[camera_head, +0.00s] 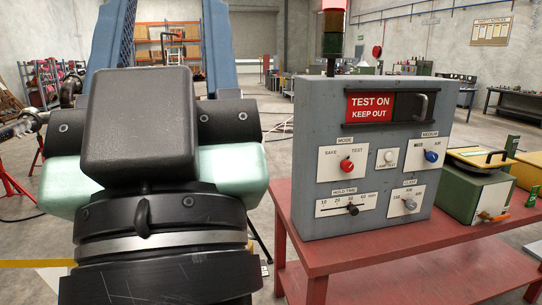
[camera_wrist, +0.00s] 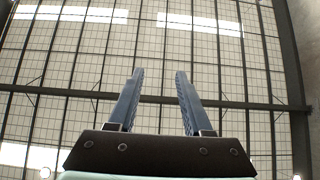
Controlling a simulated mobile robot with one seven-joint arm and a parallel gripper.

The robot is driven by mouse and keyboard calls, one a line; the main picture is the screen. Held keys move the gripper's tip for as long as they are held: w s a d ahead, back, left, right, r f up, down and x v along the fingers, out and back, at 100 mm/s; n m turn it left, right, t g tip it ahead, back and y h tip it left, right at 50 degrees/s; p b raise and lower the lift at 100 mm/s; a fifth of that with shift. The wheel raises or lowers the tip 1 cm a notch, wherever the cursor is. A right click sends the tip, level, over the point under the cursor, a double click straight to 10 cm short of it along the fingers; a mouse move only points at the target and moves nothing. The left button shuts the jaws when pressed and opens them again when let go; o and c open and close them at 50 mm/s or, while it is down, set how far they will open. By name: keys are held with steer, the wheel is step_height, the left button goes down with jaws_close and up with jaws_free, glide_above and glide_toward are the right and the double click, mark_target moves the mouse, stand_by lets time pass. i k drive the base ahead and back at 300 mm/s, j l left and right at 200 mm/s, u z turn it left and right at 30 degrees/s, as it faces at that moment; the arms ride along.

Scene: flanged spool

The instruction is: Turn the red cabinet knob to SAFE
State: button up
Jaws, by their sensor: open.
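The red knob (camera_head: 346,165) sits on a white plate on the front of the grey cabinet (camera_head: 308,130), under the word MODE. The plate reads SAFE at upper left and TEST at upper right. The knob is small, and I cannot tell for certain which word it points at. My gripper (camera_wrist: 158,75) shows in the wrist view with its two blue fingers apart and nothing between them. It points up toward the roof. In the head view my arm fills the left side, well apart from the cabinet and its knob.
The cabinet stands on a red table (camera_head: 400,262). Its front also has a blue knob (camera_head: 431,156), a grey knob (camera_head: 409,203), a white button (camera_head: 388,156), a slider (camera_head: 352,209) and a TEST ON sign (camera_head: 370,106). A green box (camera_head: 470,195) stands to the right.

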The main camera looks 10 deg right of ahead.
mark_target(347, 165)
steer(key=i+l+u, duration=0.1)
steer(key=l, duration=0.3)
steer(key=i+l+u, duration=0.1)
steer(key=l, duration=0.3)
steer(key=i+l, duration=0.25)
steer(key=l, duration=0.15)
steer(key=i+l+u, duration=0.15)
steer(key=l, duration=0.25)
steer(key=i+l+u, duration=0.1)
steer(key=l, duration=0.3)
steer(key=i+l+u, duration=0.1)
steer(key=l, duration=0.35)
